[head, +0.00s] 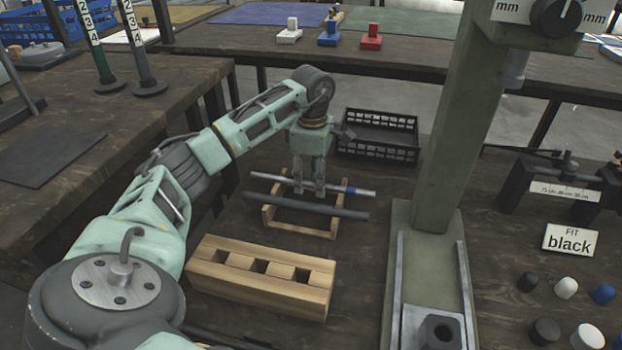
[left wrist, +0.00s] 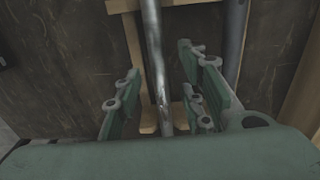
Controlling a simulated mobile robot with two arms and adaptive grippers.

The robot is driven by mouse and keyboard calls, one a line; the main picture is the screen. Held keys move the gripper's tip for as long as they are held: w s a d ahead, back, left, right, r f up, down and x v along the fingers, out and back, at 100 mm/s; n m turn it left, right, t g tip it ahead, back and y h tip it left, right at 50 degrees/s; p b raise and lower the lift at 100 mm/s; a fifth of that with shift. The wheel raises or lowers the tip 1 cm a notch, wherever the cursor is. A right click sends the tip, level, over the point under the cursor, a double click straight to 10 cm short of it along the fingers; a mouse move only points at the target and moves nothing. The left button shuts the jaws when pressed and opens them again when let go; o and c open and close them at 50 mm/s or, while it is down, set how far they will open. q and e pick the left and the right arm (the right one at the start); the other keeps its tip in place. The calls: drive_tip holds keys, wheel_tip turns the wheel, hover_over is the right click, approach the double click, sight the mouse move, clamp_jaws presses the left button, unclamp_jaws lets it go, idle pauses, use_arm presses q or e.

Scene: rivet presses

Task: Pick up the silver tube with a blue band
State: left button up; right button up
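The silver tube (head: 366,193) lies across a small wooden rack (head: 268,216) in the head view. A blue band shows toward its right end. My left gripper (head: 308,188) points down at the tube, left of the band. In the left wrist view the tube (left wrist: 154,50) runs between the two fingers of my left gripper (left wrist: 160,108), with a gap visible on each side. The gripper is open. The band is not visible in the left wrist view. My right gripper is not in view.
A dark tube (head: 312,207) lies on the same rack, close in front of the silver one. A slotted wooden block (head: 262,293) stands nearer. A black crate (head: 378,150) is behind, and a green press column (head: 445,130) rises to the right.

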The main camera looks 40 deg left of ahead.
use_arm(q)
drive_tip(key=shift+c, duration=0.5)
clamp_jaws()
drive_tip(key=shift+r, duration=0.1)
